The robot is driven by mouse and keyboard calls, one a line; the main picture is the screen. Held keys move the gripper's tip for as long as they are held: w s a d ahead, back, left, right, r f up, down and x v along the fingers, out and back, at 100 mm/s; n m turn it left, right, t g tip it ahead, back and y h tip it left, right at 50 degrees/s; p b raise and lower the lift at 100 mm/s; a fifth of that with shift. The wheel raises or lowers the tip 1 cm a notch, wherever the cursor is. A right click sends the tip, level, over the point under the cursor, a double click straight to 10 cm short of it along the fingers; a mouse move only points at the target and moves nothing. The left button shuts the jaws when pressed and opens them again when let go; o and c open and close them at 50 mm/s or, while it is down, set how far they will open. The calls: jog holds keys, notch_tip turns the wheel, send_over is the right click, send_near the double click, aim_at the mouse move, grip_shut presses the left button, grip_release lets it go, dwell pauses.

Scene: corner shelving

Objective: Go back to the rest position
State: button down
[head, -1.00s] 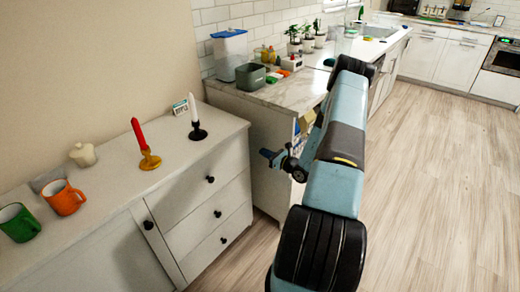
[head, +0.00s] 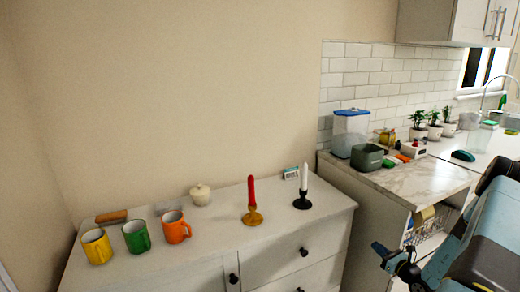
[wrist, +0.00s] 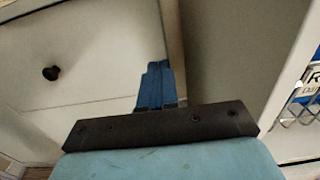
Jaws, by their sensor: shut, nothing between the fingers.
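My gripper (head: 381,249) shows at the lower right of the head view, in front of the gap between the white dresser and the counter unit. In the wrist view its blue fingers (wrist: 154,84) are together, with nothing between them. Behind them are a white drawer front with a black knob (wrist: 50,73) and the side of a cabinet. My arm runs off the right edge of the head view.
The white dresser (head: 330,226) holds yellow (head: 97,246), green (head: 137,236) and orange (head: 176,227) mugs, a red candle (head: 252,191) and a white candle (head: 304,178). The marble counter (head: 420,184) holds a green-grey bin (head: 367,157) and plants. A wire basket (wrist: 298,105) is at the wrist view's right.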

send_near(350, 226)
jog(key=x, duration=0.5)
jog(key=shift+w, duration=0.2)
jog(key=shift+x, duration=0.85)
jog(key=shift+a, duration=0.15)
